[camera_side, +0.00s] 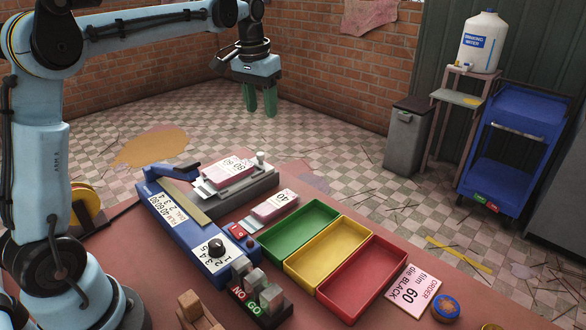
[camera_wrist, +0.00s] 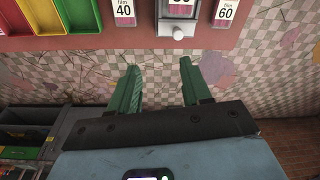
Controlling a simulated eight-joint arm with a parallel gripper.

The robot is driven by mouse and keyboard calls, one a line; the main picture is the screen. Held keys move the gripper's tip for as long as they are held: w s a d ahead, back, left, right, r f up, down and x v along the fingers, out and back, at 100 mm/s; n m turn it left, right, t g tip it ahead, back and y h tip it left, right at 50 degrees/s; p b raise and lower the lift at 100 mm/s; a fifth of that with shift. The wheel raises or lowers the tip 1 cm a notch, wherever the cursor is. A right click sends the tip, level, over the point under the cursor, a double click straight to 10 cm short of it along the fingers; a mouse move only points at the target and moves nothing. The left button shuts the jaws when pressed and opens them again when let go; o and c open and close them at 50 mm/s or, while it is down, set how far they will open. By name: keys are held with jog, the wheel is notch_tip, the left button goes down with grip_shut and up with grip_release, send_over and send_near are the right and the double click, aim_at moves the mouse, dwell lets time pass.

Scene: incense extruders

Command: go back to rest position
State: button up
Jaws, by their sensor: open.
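My gripper (camera_side: 260,99) has green fingers and hangs high above the checkered floor, beyond the far edge of the table. In the wrist view its two fingers (camera_wrist: 158,92) are spread apart with nothing between them. Nothing is held. My arm reaches out across the top of the side view, well above everything on the table.
The reddish table (camera_side: 400,250) holds a blue machine with a dial (camera_side: 200,242), a grey unit (camera_side: 240,190), green (camera_side: 262,248), yellow (camera_side: 296,272) and red (camera_side: 335,302) trays, and an order card (camera_side: 414,287). A bin (camera_side: 408,138) and blue cart (camera_side: 505,165) stand beyond. Air around my gripper is clear.

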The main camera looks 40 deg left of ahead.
jog(key=s+d+f+m+t, duration=0.1)
jog(key=s+d+f+t, duration=0.2)
jog(key=s+d, duration=0.3)
jog(key=s+d+f+m+t, duration=0.1)
jog(key=s+d+f, duration=0.3)
jog(key=s, duration=0.7)
jog(key=shift+d+f+t, duration=0.3)
jog(key=shift+d+t, duration=0.6)
